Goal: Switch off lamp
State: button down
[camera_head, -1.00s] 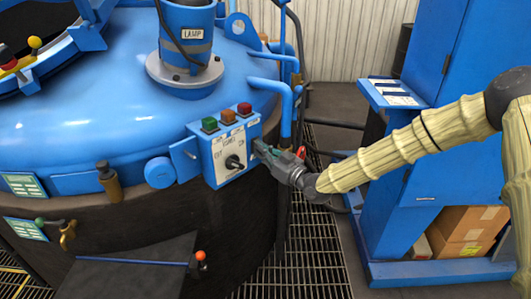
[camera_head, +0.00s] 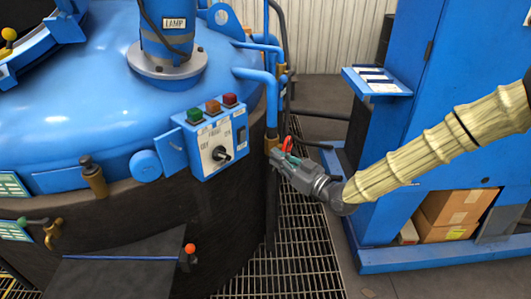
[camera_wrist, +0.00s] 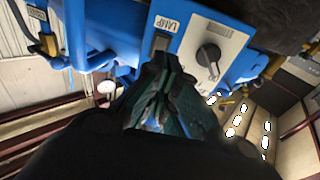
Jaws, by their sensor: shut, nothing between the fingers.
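The lamp housing (camera_head: 160,48), a blue cylinder labelled LAMP, stands upright on the furnace lid in the head view. A blue control box (camera_head: 207,172) on the furnace's side carries a black rotary knob (camera_head: 221,154) and a dark rocker switch (camera_head: 241,135) at its right. In the wrist view the switch (camera_wrist: 160,43) sits beside a LAMP label (camera_wrist: 167,22), with the knob (camera_wrist: 208,54) to its right. My gripper (camera_head: 275,157) is shut and empty, just right of the box and apart from it. Its fingertips (camera_wrist: 165,62) show close to the switch in the wrist view.
Green, orange and red buttons (camera_head: 213,107) line the top of the control box. Blue pipes (camera_head: 271,95) rise behind my gripper. A blue cabinet (camera_head: 455,50) with a cardboard box (camera_head: 455,203) stands at right. Metal grating (camera_head: 300,240) covers the floor between.

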jog(key=shift+v, duration=1.05)
jog(key=shift+f, duration=0.1)
jog(key=s+d+f+m+g+h+p, duration=0.2)
jog(key=s+d+f+m+g+h, duration=0.15)
jog(key=s+f, duration=0.7)
jog(key=s+d+f+m+g+h+p, duration=0.3)
jog(key=s+f, duration=0.4)
jog(key=f, duration=0.7)
jog(key=s+d+f+m+g+h+p, duration=0.1)
jog(key=s+d, duration=0.3)
jog(key=s, duration=0.4)
jog(key=s+d+f+m+g+h+p, duration=0.1)
jog(key=s+d+f+g+h, duration=0.1)
jog(key=s, duration=0.7)
jog(key=s+d+f+m+g+h+p, duration=0.1)
jog(key=s+d+f+m+g+h, duration=0.1)
jog(key=s+d+h, duration=0.3)
jog(key=s+d, duration=0.3)
jog(key=shift+s+f, duration=0.4)
jog(key=shift+w+g, duration=0.1)
jog(key=shift+g, duration=0.15)
